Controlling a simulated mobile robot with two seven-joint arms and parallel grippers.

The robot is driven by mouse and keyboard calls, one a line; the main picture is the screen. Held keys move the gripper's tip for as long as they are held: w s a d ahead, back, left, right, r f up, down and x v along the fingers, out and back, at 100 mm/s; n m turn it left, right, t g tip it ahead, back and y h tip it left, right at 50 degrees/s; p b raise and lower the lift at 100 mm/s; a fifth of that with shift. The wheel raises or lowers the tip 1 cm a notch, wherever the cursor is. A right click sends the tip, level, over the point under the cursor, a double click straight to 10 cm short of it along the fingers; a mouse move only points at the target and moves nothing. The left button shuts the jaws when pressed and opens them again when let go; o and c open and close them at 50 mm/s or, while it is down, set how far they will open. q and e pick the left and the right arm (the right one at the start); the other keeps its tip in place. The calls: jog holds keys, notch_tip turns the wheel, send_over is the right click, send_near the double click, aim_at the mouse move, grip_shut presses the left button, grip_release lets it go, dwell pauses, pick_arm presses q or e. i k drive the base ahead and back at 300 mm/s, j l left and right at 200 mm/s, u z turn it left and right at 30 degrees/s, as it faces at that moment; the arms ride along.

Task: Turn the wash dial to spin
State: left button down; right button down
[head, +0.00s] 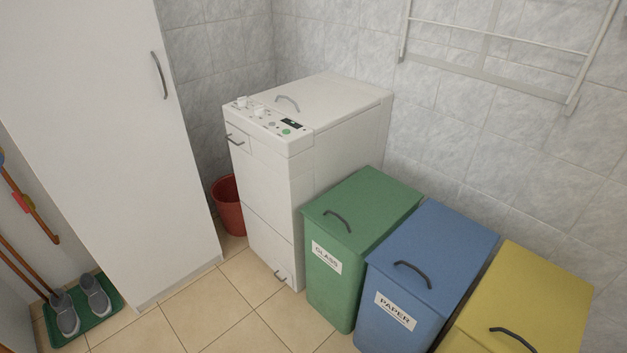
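A white top-loading washing machine (266,192) stands against the tiled wall in the middle of the head view. Its control panel (268,121) runs along the front top edge. The panel carries whitish knobs (241,101) at the left, a dark display (293,123) and a green button (286,131). The knobs are too small to tell which is the wash dial or where it points. The lid with its grey handle (288,103) is closed. Neither of my grippers is in view.
Green glass (362,212), blue paper (428,262) and yellow (530,295) bins stand right of the washer. A tall white cabinet (105,130) is at left, a red bucket (229,207) behind. Shoes (66,312) sit on a green tray. Tiled floor (222,305) before the washer is free.

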aim_at(242, 101)
jog(key=i+j+u, duration=0.45)
jog(key=i, duration=0.4)
jog(key=i+j+u, duration=0.2)
jog(key=i, duration=0.25)
jog(key=i+j+u, duration=0.2)
jog(key=i, duration=0.25)
jog(key=l, duration=0.1)
